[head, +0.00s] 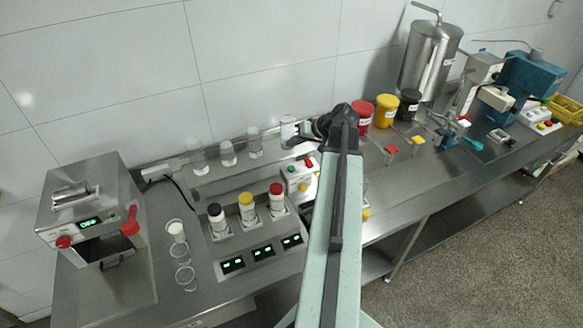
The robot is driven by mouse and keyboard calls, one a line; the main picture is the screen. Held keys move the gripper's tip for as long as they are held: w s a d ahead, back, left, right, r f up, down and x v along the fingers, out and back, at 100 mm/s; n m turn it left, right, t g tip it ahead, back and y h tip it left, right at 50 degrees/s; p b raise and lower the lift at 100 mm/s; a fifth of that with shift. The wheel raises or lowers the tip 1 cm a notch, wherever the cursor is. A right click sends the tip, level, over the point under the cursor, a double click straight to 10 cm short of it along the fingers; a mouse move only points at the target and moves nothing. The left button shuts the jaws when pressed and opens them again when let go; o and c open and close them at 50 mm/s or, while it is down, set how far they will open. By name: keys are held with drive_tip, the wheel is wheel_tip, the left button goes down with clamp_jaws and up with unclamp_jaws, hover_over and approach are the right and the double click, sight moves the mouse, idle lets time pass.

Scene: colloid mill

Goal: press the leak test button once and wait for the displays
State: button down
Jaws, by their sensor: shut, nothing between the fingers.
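A steel station (222,277) holds three bottles with black (214,210), yellow (246,199) and red (276,189) caps. Its front has three dark displays, left (232,265), middle (263,254) and right (291,240), lit with green characters too small to read. I cannot read which button is the leak test one. My gripper (302,130) is shut and empty, at the picture's upper middle, above the white box in the picture. My arm hides part of the box's right side.
Three clear bottles (228,153) stand on the back shelf, beside a white canister (288,131) near my gripper. Glass beakers (185,276) stand left of the station, near a steel machine (92,215). Red, yellow and black tubs (386,110) stand right of my arm.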

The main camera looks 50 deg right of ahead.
sight(293, 169)
wheel_tip(293, 169, down, 9)
drive_tip(key=b, duration=0.8)
drive_tip(key=shift+b, duration=0.3)
drive_tip(key=shift+r, duration=0.15)
drive_tip(key=shift+s, duration=0.1)
idle(0.9)
drive_tip(key=shift+f+b, duration=0.35)
drive_tip(key=shift+f, duration=0.1)
drive_tip(key=shift+f+b, duration=0.5)
idle(0.6)
drive_tip(key=shift+r, duration=0.15)
drive_tip(key=shift+r+p, duration=0.85)
drive_tip(key=shift+p, duration=0.15)
